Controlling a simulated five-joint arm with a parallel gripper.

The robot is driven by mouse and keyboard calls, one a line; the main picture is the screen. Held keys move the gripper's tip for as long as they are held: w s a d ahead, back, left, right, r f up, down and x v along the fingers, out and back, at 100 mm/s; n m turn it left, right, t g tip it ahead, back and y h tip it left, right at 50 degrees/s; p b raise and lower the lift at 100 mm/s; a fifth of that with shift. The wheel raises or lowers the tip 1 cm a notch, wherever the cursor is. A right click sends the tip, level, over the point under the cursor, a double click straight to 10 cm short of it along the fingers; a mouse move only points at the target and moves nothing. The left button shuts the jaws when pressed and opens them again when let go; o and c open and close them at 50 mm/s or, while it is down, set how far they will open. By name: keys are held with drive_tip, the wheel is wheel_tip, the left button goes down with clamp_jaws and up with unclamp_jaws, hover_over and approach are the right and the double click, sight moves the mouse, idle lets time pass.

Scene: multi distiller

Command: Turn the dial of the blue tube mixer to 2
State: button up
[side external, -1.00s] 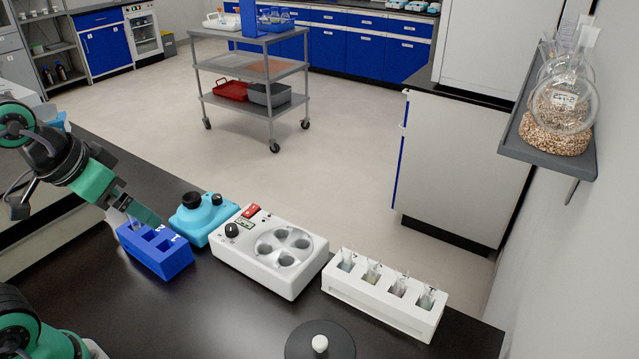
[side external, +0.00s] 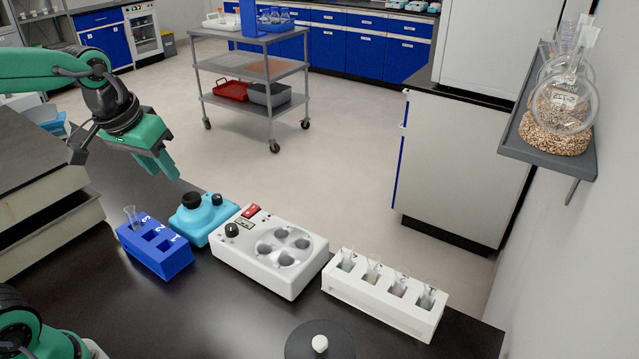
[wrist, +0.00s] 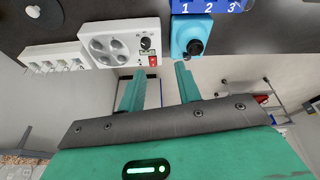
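The blue tube mixer (side external: 190,230) is a light blue box on the black bench, between the dark blue rack and the white device. It has a larger black round part (side external: 192,200) and a smaller dark knob (side external: 216,199) on top. It also shows in the wrist view (wrist: 180,30), near top centre; the dial's markings are too small to read. My gripper (side external: 163,166) is raised above and behind the mixer, touching nothing. In the wrist view its two green fingers are spread apart with nothing between them (wrist: 158,82).
A dark blue rack (side external: 165,262) with numbered slots holds a glass tube (side external: 131,216). A white device (side external: 250,272) with a red switch and dark knob stands right of the mixer. A white rack (side external: 380,308) holds several tubes.

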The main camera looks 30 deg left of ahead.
drive_tip(key=w+a+f+n+g, duration=0.1)
drive_tip(key=w+a+f, duration=0.1)
drive_tip(key=w, duration=0.3)
drive_tip(key=w+a+f+n+g, duration=0.1)
drive_tip(key=w+a+f, duration=0.2)
drive_tip(key=w, duration=0.2)
drive_tip(key=n+g, duration=0.2)
approach(215, 197)
drive_tip(key=shift+s+a+f, duration=0.15)
drive_tip(key=shift+s, duration=0.1)
drive_tip(key=shift+w+a+f+n, duration=0.15)
drive_tip(key=shift+a+f+n, duration=0.05)
drive_tip(key=shift+f+n, duration=0.1)
drive_tip(key=shift+f, duration=0.15)
drive_tip(key=shift+w+d+f, duration=0.1)
drive_tip(key=shift+f, duration=1.75)
drive_tip(key=shift+d+f, duration=0.1)
drive_tip(key=shift+f, duration=1.8)
drive_tip(key=c, duration=0.7)
